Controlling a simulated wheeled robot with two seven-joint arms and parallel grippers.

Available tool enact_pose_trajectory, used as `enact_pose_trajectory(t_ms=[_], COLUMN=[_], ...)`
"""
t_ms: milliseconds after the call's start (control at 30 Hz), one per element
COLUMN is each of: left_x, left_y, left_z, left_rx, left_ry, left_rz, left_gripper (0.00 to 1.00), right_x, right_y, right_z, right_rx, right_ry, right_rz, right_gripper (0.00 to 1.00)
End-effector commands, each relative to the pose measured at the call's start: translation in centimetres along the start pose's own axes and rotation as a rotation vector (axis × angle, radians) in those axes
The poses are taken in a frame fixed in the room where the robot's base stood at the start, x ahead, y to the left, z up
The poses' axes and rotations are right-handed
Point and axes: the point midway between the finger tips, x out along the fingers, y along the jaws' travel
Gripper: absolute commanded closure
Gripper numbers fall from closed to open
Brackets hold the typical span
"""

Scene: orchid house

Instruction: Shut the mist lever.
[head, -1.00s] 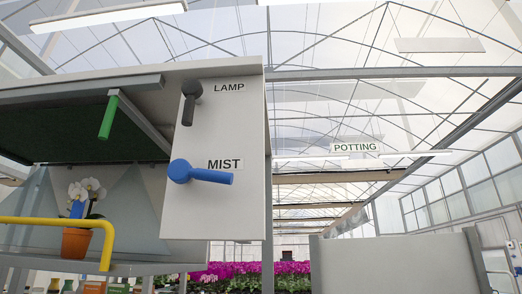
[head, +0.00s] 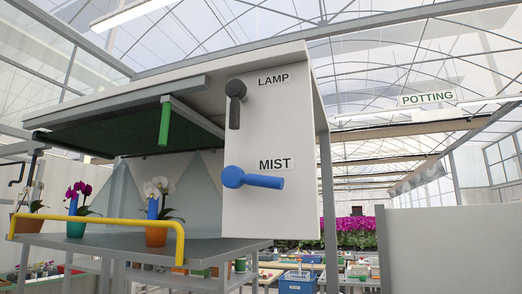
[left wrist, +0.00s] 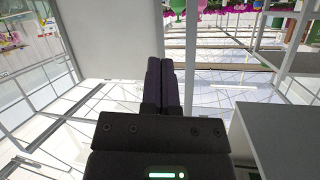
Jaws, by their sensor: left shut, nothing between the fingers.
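The blue mist lever (head: 252,179) is on the pale side panel (head: 275,217) of the case, under the MIST label. Its round hub is at the left and its handle points right, nearly level. In the left wrist view my left gripper (left wrist: 163,65) is shut with its dark fingers together and nothing between them. That view is turned over, and the lever cannot be made out in it. Neither gripper shows in the head view.
A grey lamp lever (head: 235,103) hangs down above the mist lever. A green handle (head: 164,124) hangs under the case's raised front. A yellow rail (head: 95,220) runs before potted orchids on the bench (head: 215,250). A grey partition (head: 440,250) stands at right.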

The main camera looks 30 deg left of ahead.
Motion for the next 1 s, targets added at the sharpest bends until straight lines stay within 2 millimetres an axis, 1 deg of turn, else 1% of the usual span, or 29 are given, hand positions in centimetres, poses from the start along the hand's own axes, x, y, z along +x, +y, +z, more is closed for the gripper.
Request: enact_pose_trajectory(t_ms=[33, 67, 100, 167, 200, 267, 300, 367, 400, 467, 500, 600, 633, 700, 767, 1000], left_x=[-1.8, -3.0, -4.7, -7.7, -9.9, -13.6, -16.3, -20.4, -23.1, -26.9, -29.1, -33.4, -34.3, -35.7, -36.2, -36.2], left_y=[-1.2, -1.9, -2.8, -4.0, -4.9, -6.1, -6.8, -7.8, -8.5, -9.2, -9.6, -10.1, -10.2, -10.4, -10.4, -10.4], left_z=[-4.5, -6.9, -9.9, -14.2, -17.0, -20.7, -23.0, -25.9, -27.4, -29.2, -30.0, -31.1, -31.3, -31.4, -31.4, -31.3], left_rx=[-0.001, -0.002, -0.004, -0.003, -0.004, -0.003, -0.003, -0.002, -0.001, 0.001, 0.001, 0.004, 0.003, 0.004, 0.004, 0.005], left_ry=[0.07, 0.11, 0.164, 0.246, 0.303, 0.39, 0.447, 0.535, 0.591, 0.667, 0.713, 0.801, 0.818, 0.847, 0.859, 0.86], left_rz=[-0.017, -0.027, -0.041, -0.062, -0.077, -0.101, -0.118, -0.145, -0.165, -0.191, -0.208, -0.242, -0.249, -0.261, -0.266, -0.267], left_gripper=[1.0, 1.0, 1.0, 1.0, 1.0, 1.0, 1.0, 1.0, 1.0, 1.0, 1.0, 1.0, 1.0, 1.0, 1.0, 1.0], right_x=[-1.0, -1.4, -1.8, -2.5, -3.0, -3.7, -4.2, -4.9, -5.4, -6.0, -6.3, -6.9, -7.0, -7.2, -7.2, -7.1], right_y=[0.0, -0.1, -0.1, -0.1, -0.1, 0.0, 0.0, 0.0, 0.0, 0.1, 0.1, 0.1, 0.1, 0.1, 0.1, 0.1], right_z=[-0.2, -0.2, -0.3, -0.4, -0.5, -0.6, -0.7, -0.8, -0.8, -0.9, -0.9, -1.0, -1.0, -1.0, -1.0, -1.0], right_rx=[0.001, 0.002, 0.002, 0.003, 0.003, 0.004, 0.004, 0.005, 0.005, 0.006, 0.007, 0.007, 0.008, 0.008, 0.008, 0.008], right_ry=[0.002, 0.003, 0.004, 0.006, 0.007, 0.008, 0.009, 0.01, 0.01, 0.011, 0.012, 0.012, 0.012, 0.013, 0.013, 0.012], right_rz=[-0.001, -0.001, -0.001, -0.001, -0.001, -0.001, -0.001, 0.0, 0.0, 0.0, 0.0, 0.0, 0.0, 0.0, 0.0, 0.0], right_gripper=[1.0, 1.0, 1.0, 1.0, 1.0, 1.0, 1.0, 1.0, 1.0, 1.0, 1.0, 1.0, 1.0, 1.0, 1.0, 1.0])
